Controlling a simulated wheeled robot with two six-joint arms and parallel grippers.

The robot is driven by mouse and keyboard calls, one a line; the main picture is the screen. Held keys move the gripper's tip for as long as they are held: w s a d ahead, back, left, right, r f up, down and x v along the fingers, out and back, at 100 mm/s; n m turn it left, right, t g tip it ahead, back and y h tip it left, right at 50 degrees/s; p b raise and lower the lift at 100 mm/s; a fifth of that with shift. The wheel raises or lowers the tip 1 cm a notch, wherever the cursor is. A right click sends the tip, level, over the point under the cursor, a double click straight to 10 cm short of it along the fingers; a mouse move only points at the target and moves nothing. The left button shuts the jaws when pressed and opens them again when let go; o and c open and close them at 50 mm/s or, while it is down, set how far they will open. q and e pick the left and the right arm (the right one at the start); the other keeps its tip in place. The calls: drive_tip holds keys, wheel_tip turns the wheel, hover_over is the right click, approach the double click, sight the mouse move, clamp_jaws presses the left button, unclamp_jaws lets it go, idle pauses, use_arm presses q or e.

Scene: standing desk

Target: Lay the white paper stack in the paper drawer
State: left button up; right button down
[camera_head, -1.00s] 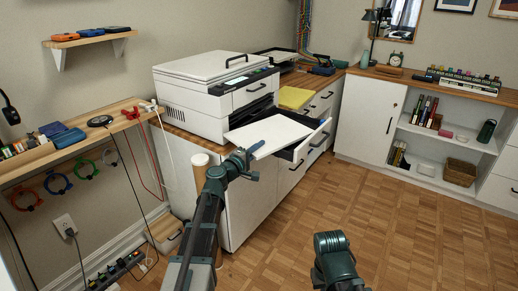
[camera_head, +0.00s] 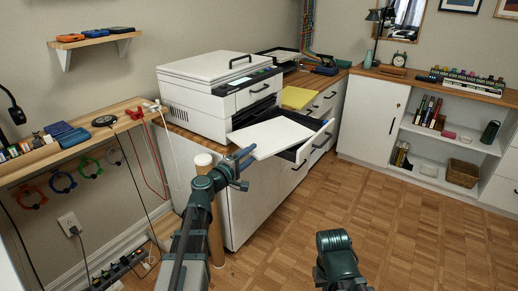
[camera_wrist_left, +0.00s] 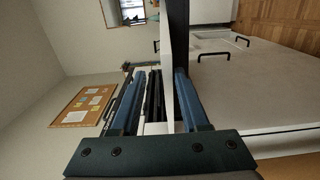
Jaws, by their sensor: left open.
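The white paper stack (camera_head: 272,136) lies over the open paper drawer (camera_head: 318,138) below the printer, its near-left end sticking out beyond the drawer. The drawer's dark inside shows at the stack's right; the rest is hidden under the stack. My left gripper (camera_head: 246,168) is open at the stack's near-left edge. In the left wrist view my left gripper (camera_wrist_left: 158,100) has its fingers either side of a thin white strip, which looks like the stack edge-on; contact cannot be told. Only part of my right arm shows at the bottom; its gripper is out of view.
The white printer (camera_head: 215,95) stands on the wooden-topped cabinet, above and behind the stack. A yellow stack (camera_head: 298,97) lies right of it. A cardboard-coloured tube (camera_head: 213,235) stands upright by my left arm. The wooden floor (camera_head: 410,220) at the right is clear.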

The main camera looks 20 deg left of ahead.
use_arm(q)
drive_tip(key=v, duration=0.5)
drive_tip(key=shift+s, duration=0.1)
drive_tip(key=s+d+f+m+g+h, duration=0.1)
drive_tip(key=s+d+f+m+g, duration=0.25)
drive_tip(key=d, duration=0.35)
drive_tip(key=s+d+f+m+g+h, duration=0.1)
drive_tip(key=s+d+f+m+g, duration=0.3)
drive_tip(key=d, duration=0.3)
drive_tip(key=s+d+f+m+g, duration=0.2)
drive_tip(key=d+f+m+g, duration=0.15)
drive_tip(key=d+f, duration=0.35)
drive_tip(key=s+f+m+g+y, duration=0.3)
drive_tip(key=s+y, duration=0.1)
drive_tip(key=s, duration=0.3)
drive_tip(key=s+f+m+g+y, duration=0.3)
drive_tip(key=s+f+y, duration=0.1)
drive_tip(key=s, duration=0.4)
drive_tip(key=shift+s+a+f+m+y, duration=0.25)
drive_tip(key=shift+m+y, duration=0.15)
drive_tip(key=shift+y, duration=0.4)
drive_tip(key=shift+r, duration=0.15)
